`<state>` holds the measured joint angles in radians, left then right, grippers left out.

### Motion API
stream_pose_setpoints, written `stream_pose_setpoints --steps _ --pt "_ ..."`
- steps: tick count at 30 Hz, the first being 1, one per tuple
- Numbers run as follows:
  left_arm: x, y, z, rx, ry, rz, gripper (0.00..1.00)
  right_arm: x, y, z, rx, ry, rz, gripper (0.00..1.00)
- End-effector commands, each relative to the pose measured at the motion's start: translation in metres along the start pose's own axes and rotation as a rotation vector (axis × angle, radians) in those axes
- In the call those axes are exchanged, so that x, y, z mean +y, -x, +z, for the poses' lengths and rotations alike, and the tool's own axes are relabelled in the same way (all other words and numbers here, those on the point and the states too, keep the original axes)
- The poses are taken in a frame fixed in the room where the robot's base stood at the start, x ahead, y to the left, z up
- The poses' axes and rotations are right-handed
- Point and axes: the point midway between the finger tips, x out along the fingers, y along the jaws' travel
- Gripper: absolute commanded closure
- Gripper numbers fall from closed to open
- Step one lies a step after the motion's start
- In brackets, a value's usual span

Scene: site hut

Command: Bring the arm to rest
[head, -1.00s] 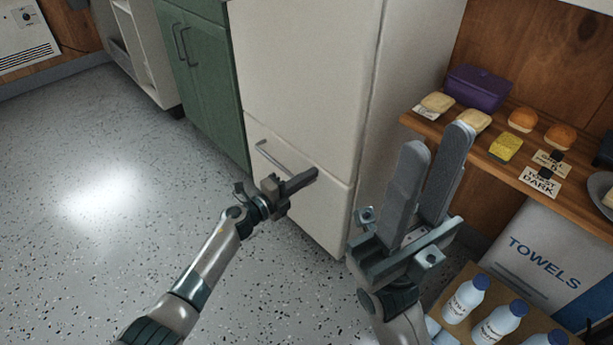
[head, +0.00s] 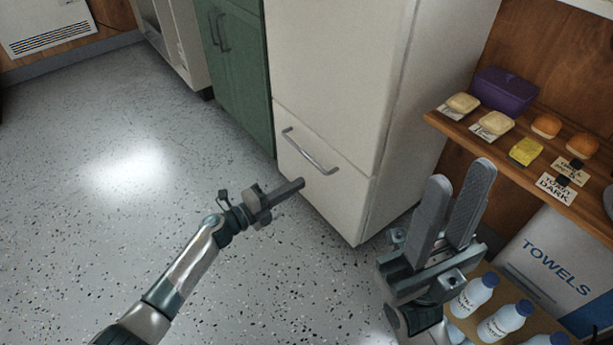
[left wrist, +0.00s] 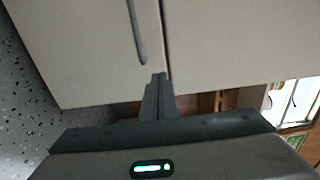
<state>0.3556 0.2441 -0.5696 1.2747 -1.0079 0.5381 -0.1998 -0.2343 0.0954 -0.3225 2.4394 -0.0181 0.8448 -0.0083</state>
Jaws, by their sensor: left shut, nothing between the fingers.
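My left gripper (head: 297,186) is shut and empty in the head view, in front of the lower drawer of the cream fridge (head: 340,75). Its fingertips are a little below the drawer's metal handle (head: 310,151) in the picture and appear apart from it. In the left wrist view its shut fingers (left wrist: 158,80) point at the fridge front, with the handle (left wrist: 137,35) beyond them. My right gripper (head: 461,185) is open and empty, its two fingers pointing up, between the fridge and the shelf. The fridge drawer looks closed.
A wooden shelf (head: 455,133) at right carries bread pieces, buns, a yellow sponge, cards and a purple box (head: 503,92). Below are a towels box (head: 545,262) and several white bottles (head: 475,296). A green cabinet (head: 238,75) adjoins the fridge. The speckled floor (head: 90,240) at left is clear.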

Motion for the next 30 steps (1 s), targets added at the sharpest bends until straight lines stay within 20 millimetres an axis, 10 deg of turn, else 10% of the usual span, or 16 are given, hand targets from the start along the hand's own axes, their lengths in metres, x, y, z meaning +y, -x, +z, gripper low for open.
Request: stream_pose_setpoints --steps 23,30 --pt "-0.003 0.008 -0.004 0.005 0.010 -0.011 1.00 -0.001 0.000 0.000 -0.003 -0.002 0.007 0.69" --pt "-0.051 0.009 -0.045 0.055 0.119 -0.155 1.00 0.000 0.001 0.000 -0.004 -0.001 0.005 0.69"
